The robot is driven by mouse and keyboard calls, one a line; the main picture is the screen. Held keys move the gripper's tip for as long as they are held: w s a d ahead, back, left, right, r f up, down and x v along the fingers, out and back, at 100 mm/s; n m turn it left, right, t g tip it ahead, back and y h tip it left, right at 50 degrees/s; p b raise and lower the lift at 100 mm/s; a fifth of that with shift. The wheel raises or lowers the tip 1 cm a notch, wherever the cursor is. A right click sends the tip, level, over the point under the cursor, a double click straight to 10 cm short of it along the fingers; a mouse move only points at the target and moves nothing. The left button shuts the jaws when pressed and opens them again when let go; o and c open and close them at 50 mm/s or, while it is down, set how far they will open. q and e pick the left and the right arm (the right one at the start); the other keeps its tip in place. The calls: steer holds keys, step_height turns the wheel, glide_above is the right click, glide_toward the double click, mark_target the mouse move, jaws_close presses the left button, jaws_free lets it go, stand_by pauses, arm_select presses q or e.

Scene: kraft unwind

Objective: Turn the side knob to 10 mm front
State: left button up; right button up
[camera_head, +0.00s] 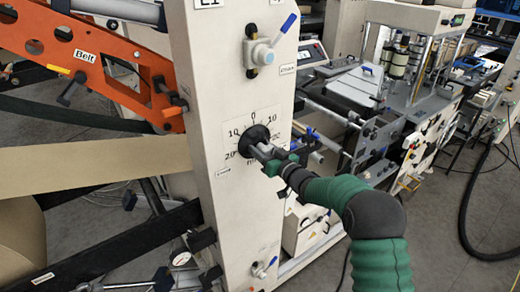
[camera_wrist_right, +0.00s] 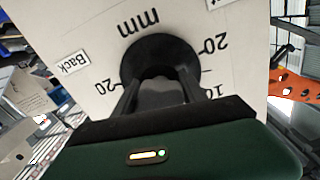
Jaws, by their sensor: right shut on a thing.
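The side knob (camera_head: 257,136) is a round black knob on the pale machine panel. A printed scale around it reads 0 at the top, with 10 and 20 marks at the sides and "mm" below. My right gripper (camera_head: 262,152) is shut on the knob, its fingers reaching in from the lower right. In the right wrist view the black knob (camera_wrist_right: 158,50) sits between the two fingers of my gripper (camera_wrist_right: 160,85), with the scale upside down and a "Back" label (camera_wrist_right: 75,63) at left. The knob's pointer is hidden or too small to read. My left gripper is not in view.
A blue-handled valve (camera_head: 263,54) is above the knob and a smaller one (camera_head: 263,270) is low on the panel. An orange arm marked "Belt" (camera_head: 85,57) and a kraft web (camera_head: 90,155) lie left. Machinery (camera_head: 420,130) stands at right.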

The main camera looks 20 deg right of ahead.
steer(key=shift+f+n+b, duration=0.2)
steer(key=shift+n+b, duration=0.2)
steer(key=shift+b, duration=0.25)
steer(key=n+b, duration=0.9)
steer(key=b, duration=0.2)
steer(key=shift+d+f+b, duration=0.1)
steer(key=shift+f+b, duration=0.05)
steer(key=shift+b, duration=0.15)
steer(key=n+b, duration=0.3)
steer(key=shift+n, duration=0.4)
steer(key=shift+n+b, duration=0.3)
steer(key=shift+n, duration=0.2)
steer(key=o, duration=1.1)
steer(key=shift+c, duration=0.2)
steer(key=o, duration=0.3)
steer(key=shift+s+r, duration=0.25)
steer(key=shift+r, duration=0.05)
